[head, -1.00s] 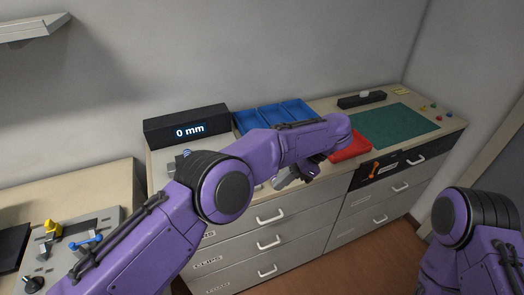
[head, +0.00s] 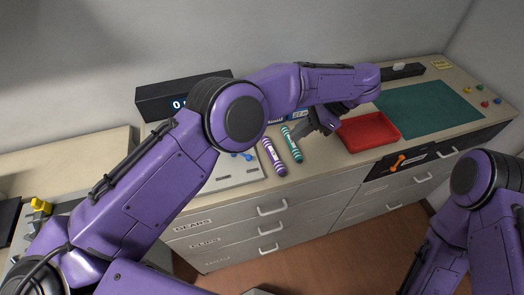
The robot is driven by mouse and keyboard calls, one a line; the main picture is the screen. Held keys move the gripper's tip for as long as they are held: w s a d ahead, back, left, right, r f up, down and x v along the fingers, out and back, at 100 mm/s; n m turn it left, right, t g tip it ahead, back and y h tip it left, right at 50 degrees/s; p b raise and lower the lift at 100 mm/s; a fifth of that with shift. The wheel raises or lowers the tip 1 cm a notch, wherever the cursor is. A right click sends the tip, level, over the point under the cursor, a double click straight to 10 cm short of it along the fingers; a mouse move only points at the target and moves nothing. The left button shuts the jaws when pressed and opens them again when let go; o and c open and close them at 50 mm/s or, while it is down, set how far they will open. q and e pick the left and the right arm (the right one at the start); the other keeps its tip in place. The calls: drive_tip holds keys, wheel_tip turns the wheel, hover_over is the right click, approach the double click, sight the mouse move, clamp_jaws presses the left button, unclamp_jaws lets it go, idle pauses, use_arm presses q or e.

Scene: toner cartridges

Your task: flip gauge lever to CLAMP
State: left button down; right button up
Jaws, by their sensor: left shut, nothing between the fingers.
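A light grey plate (head: 236,174) lies on the counter below the black display box (head: 150,105). A small blue lever (head: 241,156) sits on it, partly hidden by my left arm. I cannot read any CLAMP mark or tell the lever's setting. The display's digits are mostly covered by my arm. My left gripper (head: 318,124) is shut and empty, to the right of the plate, between the striped cartridges and the red tray. My right arm shows at the lower right, but its gripper is out of view.
A purple-striped cartridge (head: 273,157) and a teal-striped cartridge (head: 291,144) lie right of the plate. A red tray (head: 369,132) and a green mat (head: 430,108) are farther right. An orange handle (head: 398,161) is on the drawer front. A yellow part (head: 41,206) stands at left.

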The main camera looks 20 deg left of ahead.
use_arm(q)
drive_tip(key=a+f+b, duration=0.1)
drive_tip(key=f, duration=0.1)
drive_tip(key=a+f+b, duration=0.2)
drive_tip(key=f, duration=0.1)
drive_tip(key=a+f+b, duration=0.2)
drive_tip(key=f, duration=0.1)
drive_tip(key=shift+a+f, duration=0.25)
drive_tip(key=s+a, duration=0.2)
drive_tip(key=a, duration=0.1)
drive_tip(key=shift+s+a, duration=0.1)
drive_tip(key=shift+s, duration=0.3)
drive_tip(key=shift+s+a, duration=0.1)
drive_tip(key=shift+a, duration=0.2)
drive_tip(key=shift+w+a+f, duration=0.15)
drive_tip(key=shift+w+f, duration=0.05)
drive_tip(key=shift+f, duration=0.05)
drive_tip(key=shift+s, duration=0.15)
